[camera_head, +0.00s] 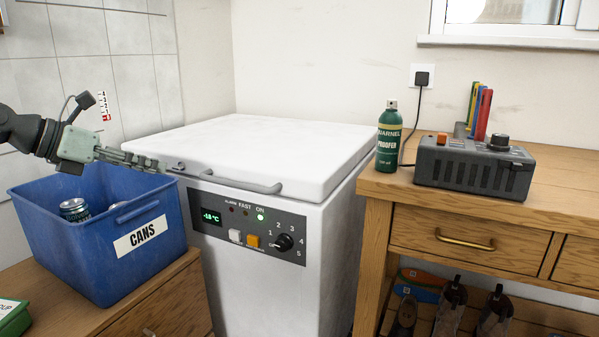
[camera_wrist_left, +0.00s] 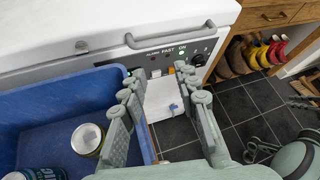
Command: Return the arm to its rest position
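My left gripper (camera_head: 150,163) reaches in from the left in the head view, above the blue cans crate (camera_head: 75,270) and near the front left corner of the white chest freezer (camera_head: 270,140). In the left wrist view its two fingers stand apart with nothing between them, so the left gripper (camera_wrist_left: 165,88) is open and empty. The freezer front (camera_wrist_left: 157,99) shows behind the gap.
The crate holds a can (camera_head: 74,208) and stands on a wooden cabinet (camera_head: 165,305). A green spray can (camera_head: 389,138) and a grey control box (camera_head: 474,167) stand on the wooden bench (camera_head: 560,185) at right. Boots (camera_wrist_left: 272,50) sit under the bench. The freezer lid is shut and clear.

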